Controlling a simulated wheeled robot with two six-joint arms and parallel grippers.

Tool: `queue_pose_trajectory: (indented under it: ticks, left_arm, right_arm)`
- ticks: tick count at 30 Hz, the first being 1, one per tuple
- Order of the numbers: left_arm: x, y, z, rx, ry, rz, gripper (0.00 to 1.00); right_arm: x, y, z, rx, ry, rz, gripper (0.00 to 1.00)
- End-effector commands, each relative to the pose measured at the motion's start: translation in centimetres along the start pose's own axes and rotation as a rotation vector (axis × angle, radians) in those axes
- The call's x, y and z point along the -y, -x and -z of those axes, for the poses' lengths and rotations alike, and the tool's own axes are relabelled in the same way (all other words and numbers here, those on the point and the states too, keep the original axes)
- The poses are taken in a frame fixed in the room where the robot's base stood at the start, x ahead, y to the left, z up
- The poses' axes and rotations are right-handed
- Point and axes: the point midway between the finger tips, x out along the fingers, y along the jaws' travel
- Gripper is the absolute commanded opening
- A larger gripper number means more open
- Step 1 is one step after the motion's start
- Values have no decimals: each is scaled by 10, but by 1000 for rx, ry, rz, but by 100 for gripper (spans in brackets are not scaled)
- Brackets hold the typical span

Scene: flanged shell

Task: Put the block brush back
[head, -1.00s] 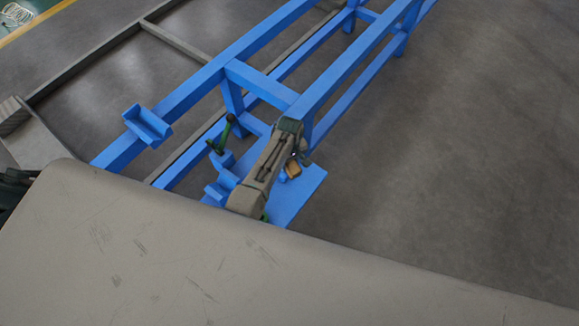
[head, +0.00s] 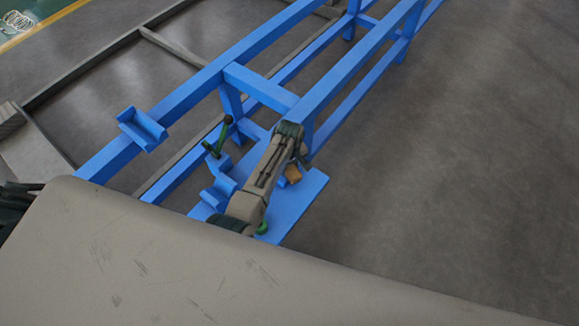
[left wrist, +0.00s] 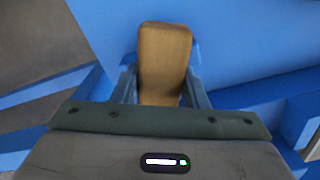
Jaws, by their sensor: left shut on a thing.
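The block brush shows as a tan-brown block (left wrist: 163,58) in the left wrist view, upright in the picture between the two fingers of my left gripper (left wrist: 163,88). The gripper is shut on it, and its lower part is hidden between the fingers. In the head view the brush is a small tan piece (head: 292,174) just under my left gripper (head: 299,161), partly covered by it. The brush appears over a flat blue plate (head: 303,200) at the near end of the blue frame. I cannot tell whether it touches the plate. My right gripper is not in view.
The blue frame (head: 340,82) runs away to the upper right. A blue bracket (head: 142,128) sits on its left rail. A dark green handled tool (head: 220,138) and blue stepped holders (head: 219,190) stand left of my arm. A scuffed beige surface (head: 180,265) fills the foreground. Floor at right is clear.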

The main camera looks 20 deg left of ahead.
Motion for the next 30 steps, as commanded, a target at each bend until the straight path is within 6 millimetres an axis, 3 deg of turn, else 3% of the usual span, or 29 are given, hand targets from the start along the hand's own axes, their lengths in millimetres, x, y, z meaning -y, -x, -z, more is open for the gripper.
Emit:
queue_pose_trajectory:
  ticks: [1,4,16,20,30]
  left_arm:
    - [0,-2,0,0,0,0,42]
    - [0,-1,0,0,0,0,61]
    - [0,6,0,0,0,0,62]
    - [-1,26,0,-2,1,-3,62]
    - [0,96,0,-1,1,-2,62]
  right_arm:
    - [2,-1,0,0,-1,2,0]
    - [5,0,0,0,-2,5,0]
    - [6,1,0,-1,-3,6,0]
    - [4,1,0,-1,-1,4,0]
    - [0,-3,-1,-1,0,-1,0]
